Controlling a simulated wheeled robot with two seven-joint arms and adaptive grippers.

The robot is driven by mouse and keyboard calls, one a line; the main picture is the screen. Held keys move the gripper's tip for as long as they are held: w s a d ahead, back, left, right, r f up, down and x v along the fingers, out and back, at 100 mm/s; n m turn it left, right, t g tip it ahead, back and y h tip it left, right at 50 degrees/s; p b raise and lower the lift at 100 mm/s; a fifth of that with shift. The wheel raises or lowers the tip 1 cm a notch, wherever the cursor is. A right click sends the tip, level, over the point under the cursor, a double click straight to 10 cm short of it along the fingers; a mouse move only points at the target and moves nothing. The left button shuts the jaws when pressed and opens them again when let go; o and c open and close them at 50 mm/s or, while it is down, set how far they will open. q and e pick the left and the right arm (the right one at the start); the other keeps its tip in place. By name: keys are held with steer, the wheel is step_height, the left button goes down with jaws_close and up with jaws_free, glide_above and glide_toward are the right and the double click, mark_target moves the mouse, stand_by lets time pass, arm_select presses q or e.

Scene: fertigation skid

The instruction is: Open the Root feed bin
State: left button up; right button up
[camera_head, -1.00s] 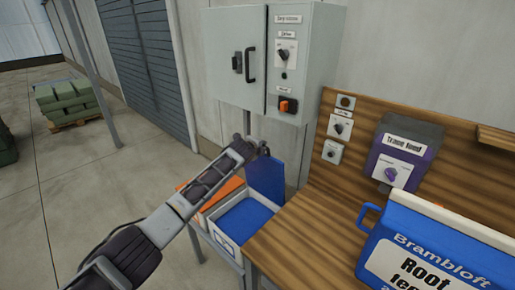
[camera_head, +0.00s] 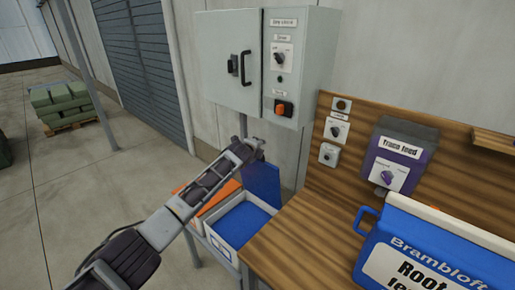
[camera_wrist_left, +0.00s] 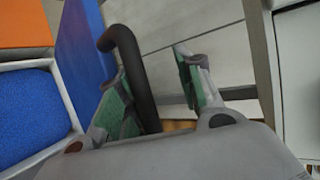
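A white bin with a blue inside (camera_head: 243,221) stands low, left of the wooden bench. Its blue lid (camera_head: 263,182) stands raised at the bin's back right. The bin's label is too small to read. In the left wrist view the blue lid (camera_wrist_left: 82,40) has a black bar handle (camera_wrist_left: 128,55). My left gripper (camera_head: 257,150) is at the lid's upper edge. In the wrist view its green-padded fingers (camera_wrist_left: 160,92) are apart. The handle lies between them, nearer the left finger, and contact is unclear. My right gripper is in neither view.
An orange-lidded bin (camera_head: 208,196) stands left of the white bin. The bench (camera_head: 290,240) carries a blue Brambloft Root feed container (camera_head: 440,255). A grey cabinet (camera_head: 225,50) hangs above on the wall.

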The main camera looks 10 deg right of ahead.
arm_select(q)
steer(key=shift+r, duration=0.1)
steer(key=shift+s+a, duration=0.1)
steer(key=shift+s, duration=0.05)
steer(key=v, duration=1.1)
steer(key=shift+s+r, duration=0.2)
stand_by(0.9)
steer(key=shift+a, duration=0.1)
